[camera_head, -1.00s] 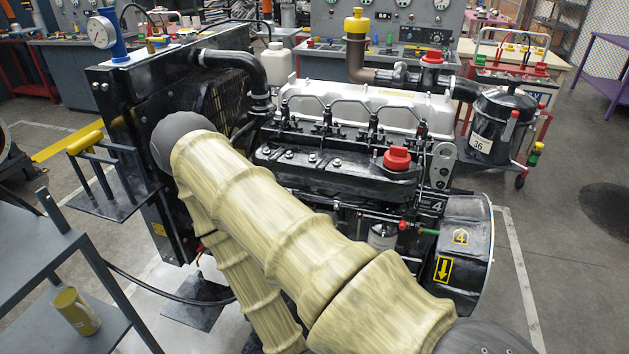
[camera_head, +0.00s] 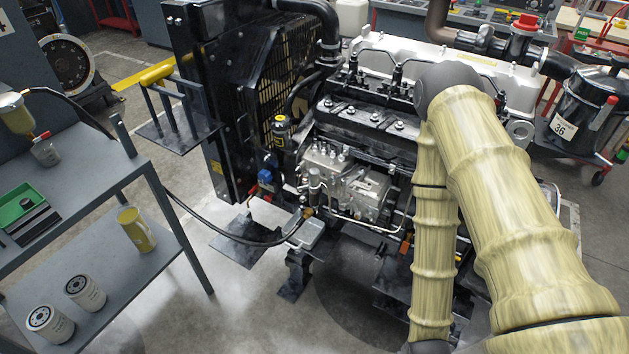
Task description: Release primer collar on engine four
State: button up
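The engine (camera_head: 345,130) fills the middle of the head view, with a white top cover and black block. The earlier view shows a 4 on its right end, which my arm now covers. The injection pump (camera_head: 345,180), a grey metal body with several fittings, is exposed on its near side. A small upright cylinder (camera_head: 315,183) and a brass-coloured fitting (camera_head: 308,212) are at the pump's left end. I cannot tell for sure which part is the primer collar. My sleeved arm covers the engine's right part. My gripper is outside the picture.
A black hose (camera_head: 225,232) runs from the cart to the pump. The radiator (camera_head: 215,90) stands left of the engine. Floor between cart and engine is partly clear.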

aim_at(313, 187)
jog(key=k, duration=0.5)
jog(key=u, duration=1.9)
jog(key=i, duration=1.05)
jog(key=z, duration=1.85)
